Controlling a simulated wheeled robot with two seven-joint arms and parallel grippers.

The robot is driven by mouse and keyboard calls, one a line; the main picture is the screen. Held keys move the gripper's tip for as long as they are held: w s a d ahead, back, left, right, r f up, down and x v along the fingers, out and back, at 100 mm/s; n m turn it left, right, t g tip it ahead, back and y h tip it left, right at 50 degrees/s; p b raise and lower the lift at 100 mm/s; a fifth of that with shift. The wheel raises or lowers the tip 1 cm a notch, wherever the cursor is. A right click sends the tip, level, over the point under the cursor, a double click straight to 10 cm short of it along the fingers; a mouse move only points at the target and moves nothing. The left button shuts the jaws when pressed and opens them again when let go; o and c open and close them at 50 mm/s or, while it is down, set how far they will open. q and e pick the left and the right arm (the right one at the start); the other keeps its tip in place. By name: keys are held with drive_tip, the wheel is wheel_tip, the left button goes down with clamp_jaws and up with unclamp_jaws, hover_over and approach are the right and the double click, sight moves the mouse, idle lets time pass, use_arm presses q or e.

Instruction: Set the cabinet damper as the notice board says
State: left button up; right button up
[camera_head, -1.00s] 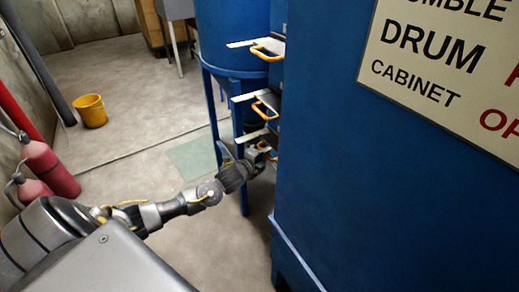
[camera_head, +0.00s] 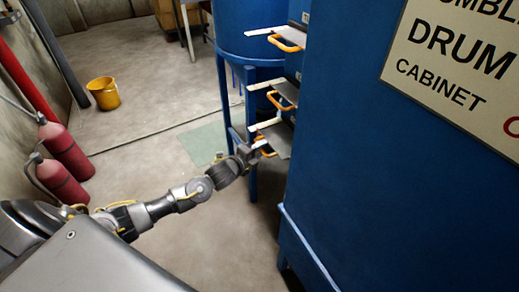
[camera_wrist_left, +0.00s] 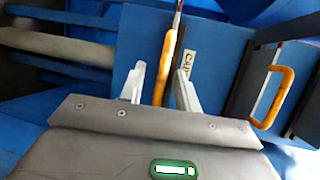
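A blue cabinet (camera_head: 350,190) shows several thin damper plates on its left side, each with an orange handle. The upper handle (camera_head: 287,43), the middle handle (camera_head: 283,101) and the lowest handle (camera_head: 265,148) stand one above another. My left gripper (camera_head: 253,153) is at the lowest handle. In the left wrist view its fingers (camera_wrist_left: 160,80) straddle an orange handle (camera_wrist_left: 167,58), with a gap visible on the left. Another orange handle (camera_wrist_left: 275,95) is at right. The lowest plate (camera_head: 282,140) sticks out of the cabinet. My right gripper is out of view.
A cream notice (camera_head: 450,75) shows "DRUM", "CABINET" and part of a red word, cut off at the edge. Red extinguishers (camera_head: 62,180) and a yellow bucket (camera_head: 103,93) stand at left. A blue drum (camera_head: 240,30) on legs is behind. Floor between is clear.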

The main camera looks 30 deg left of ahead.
use_arm(q)
drive_tip(key=shift+w+d, duration=0.1)
drive_tip(key=v, duration=1.1)
drive_tip(key=shift+w, duration=0.1)
